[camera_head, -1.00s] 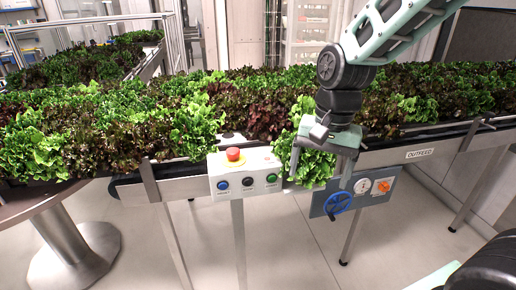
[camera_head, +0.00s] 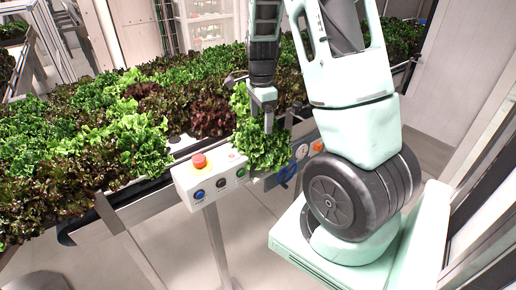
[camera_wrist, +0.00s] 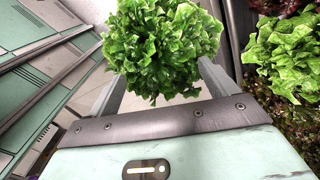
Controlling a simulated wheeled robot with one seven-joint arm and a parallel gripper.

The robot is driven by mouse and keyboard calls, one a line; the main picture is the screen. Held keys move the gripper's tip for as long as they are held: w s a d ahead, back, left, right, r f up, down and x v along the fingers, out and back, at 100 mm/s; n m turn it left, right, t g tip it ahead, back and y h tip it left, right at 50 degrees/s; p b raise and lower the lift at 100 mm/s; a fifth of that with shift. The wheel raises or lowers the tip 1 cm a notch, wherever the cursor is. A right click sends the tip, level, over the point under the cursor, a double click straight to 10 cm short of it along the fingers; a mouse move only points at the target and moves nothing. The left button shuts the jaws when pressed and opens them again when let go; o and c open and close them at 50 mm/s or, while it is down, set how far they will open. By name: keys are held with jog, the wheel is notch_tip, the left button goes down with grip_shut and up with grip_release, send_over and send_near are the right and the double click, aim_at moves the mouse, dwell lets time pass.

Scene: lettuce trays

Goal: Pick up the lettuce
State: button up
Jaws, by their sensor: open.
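A bright green lettuce (camera_head: 263,152) is at the conveyor's front edge, just right of the button box. My gripper (camera_head: 264,122) points down at it, with its fingers at the upper part of the leaves. In the wrist view the lettuce (camera_wrist: 160,45) fills the space between the two fingers of my gripper (camera_wrist: 165,78), which are open. Leaves cover the fingertips, so I cannot tell whether they touch the lettuce. What lies under the lettuce is hidden.
The conveyor is crowded with green and dark red lettuces (camera_head: 75,130). A button box (camera_head: 210,178) with a red emergency button (camera_head: 199,160) stands close left of the lettuce. Another green lettuce (camera_wrist: 285,55) is to the right in the wrist view. The floor in front is clear.

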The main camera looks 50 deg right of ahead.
aim_at(261, 129)
notch_tip(261, 129, down, 5)
jog(key=shift+r+p, duration=0.2)
jog(key=shift+p, duration=0.1)
jog(key=f, duration=0.1)
jog(key=f+p, duration=0.1)
jog(key=f, duration=0.1)
jog(key=f+p, duration=0.1)
jog(key=shift+s+d+f, duration=0.1)
jog(key=shift+s+f, duration=0.1)
jog(key=shift+s, duration=0.05)
jog(key=shift+f, duration=0.5)
jog(key=c, duration=1.2)
